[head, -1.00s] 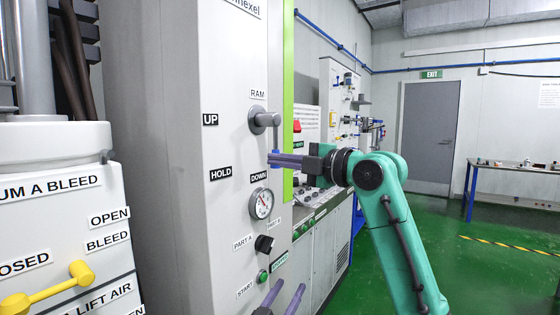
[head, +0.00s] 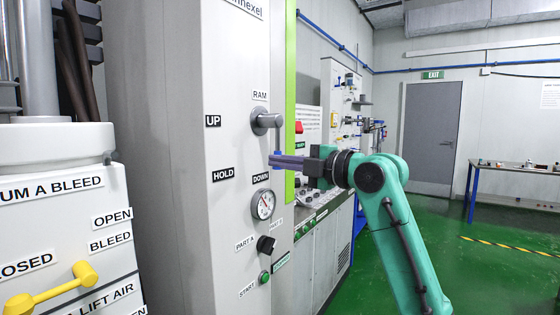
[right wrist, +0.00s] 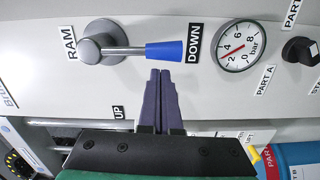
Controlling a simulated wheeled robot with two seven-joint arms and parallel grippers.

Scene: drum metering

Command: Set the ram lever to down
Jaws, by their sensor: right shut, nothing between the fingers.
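The ram lever has a round grey hub (head: 264,121) on the white panel, under the RAM label. Its grey rod and blue grip hang downward in the head view. In the right wrist view the blue grip (right wrist: 165,50) points at the DOWN label (right wrist: 194,44). My right gripper (head: 271,161) is shut and empty, its purple fingers beside the grip's lower end. In the right wrist view its fingertips (right wrist: 160,73) lie just beside the grip; whether they touch it I cannot tell. My left gripper is out of view.
Below the lever are a pressure gauge (head: 263,204), a black knob (head: 266,245) and a green button (head: 264,277). A white unit with a yellow handle (head: 50,288) stands at left. Green floor (head: 490,260) is open at right.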

